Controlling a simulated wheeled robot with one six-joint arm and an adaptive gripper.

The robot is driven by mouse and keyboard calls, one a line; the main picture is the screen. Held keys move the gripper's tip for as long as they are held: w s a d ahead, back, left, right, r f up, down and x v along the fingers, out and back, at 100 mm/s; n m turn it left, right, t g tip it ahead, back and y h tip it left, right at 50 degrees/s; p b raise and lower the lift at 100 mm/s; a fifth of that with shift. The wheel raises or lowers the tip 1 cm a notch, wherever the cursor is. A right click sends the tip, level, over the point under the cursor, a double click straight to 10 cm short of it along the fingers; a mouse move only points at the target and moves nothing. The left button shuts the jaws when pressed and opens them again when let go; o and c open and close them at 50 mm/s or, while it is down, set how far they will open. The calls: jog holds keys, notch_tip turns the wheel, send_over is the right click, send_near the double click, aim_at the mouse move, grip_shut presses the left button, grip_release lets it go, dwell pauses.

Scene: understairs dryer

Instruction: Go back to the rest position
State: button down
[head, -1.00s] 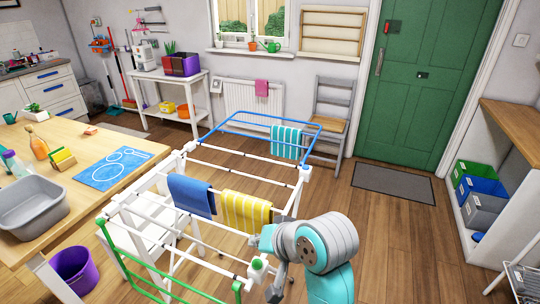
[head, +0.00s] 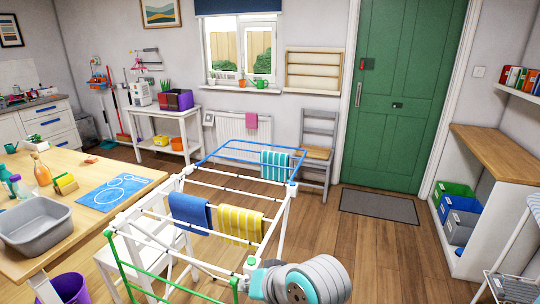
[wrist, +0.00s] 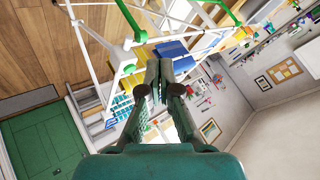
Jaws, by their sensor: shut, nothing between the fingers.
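My gripper (wrist: 159,72) shows in the wrist view with its two fingers together and nothing between them. In the head view my arm is at the bottom edge, by the near right corner of the white drying rack (head: 182,260). The fingers cannot be made out there. A blue towel (head: 189,211) and a yellow striped towel (head: 240,224) hang side by side on the rack. A teal striped towel (head: 276,166) hangs at its far end, by the blue frame. The wrist view is tilted and shows the rack beyond the fingers.
A wooden table (head: 88,213) with a grey basin (head: 36,225) stands left of the rack. A white chair (head: 133,252) stands between them. A purple bucket (head: 72,288) is below the table. Open wooden floor (head: 362,245) lies right of the rack, up to the doormat (head: 378,206).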

jog(key=s+d+f+m+t+h, duration=0.1)
jog(key=s+d+f+t, duration=0.1)
jog(key=s+d+f, duration=0.65)
jog(key=s+d+f+m+t+h, duration=0.1)
jog(key=s+d+f+t+h, duration=0.15)
jog(key=s+d+f, duration=0.6)
jog(key=s+d+f+t+h, duration=0.2)
jog(key=s+d+f, duration=0.15)
jog(key=s, duration=0.65)
jog(key=s+d+r+n+t, duration=0.1)
jog(key=s+r, duration=0.2)
jog(key=s, duration=0.3)
jog(key=s+d+r+t+h, duration=0.1)
jog(key=s+r, duration=0.3)
jog(key=s, duration=0.3)
jog(key=shift+d+n, duration=0.35)
jog(key=shift+n, duration=0.05)
jog(key=shift+w, duration=0.1)
dwell(2.0)
